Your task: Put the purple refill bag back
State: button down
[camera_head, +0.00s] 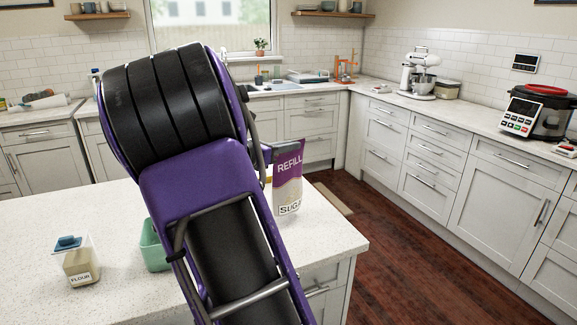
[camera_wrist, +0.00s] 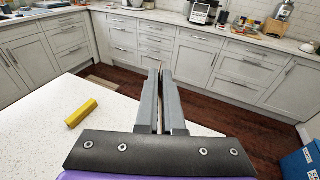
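The purple refill bag (camera_head: 289,172) shows in the head view just right of my arm, upright over the island counter. It has a purple top marked REFILL and a pale lower part with a SUGAR label. My gripper (camera_wrist: 160,98) has its two grey fingers almost together in the wrist view, with a thin gap. The bag's upper left edge meets the gripper, and the bag seems pinched edge-on between the fingers. My arm hides most of the grip in the head view. I cannot tell whether the bag's bottom touches the counter.
The white island counter (camera_head: 335,238) holds a flour jar (camera_head: 82,265) with a blue lid and a green container (camera_head: 154,251) partly behind my arm. A yellow block (camera_wrist: 81,113) lies on the counter left of my gripper. A blue box (camera_wrist: 300,163) is at the lower right.

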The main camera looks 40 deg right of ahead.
aim_at(304, 155)
jog(key=shift+f+b, duration=0.3)
jog(key=shift+f, duration=1.55)
jog(key=c, duration=1)
grip_release()
jog(key=shift+c, duration=0.2)
jog(key=shift+r, duration=0.2)
jog(key=p+v, duration=0.1)
jog(key=v, duration=1.1)
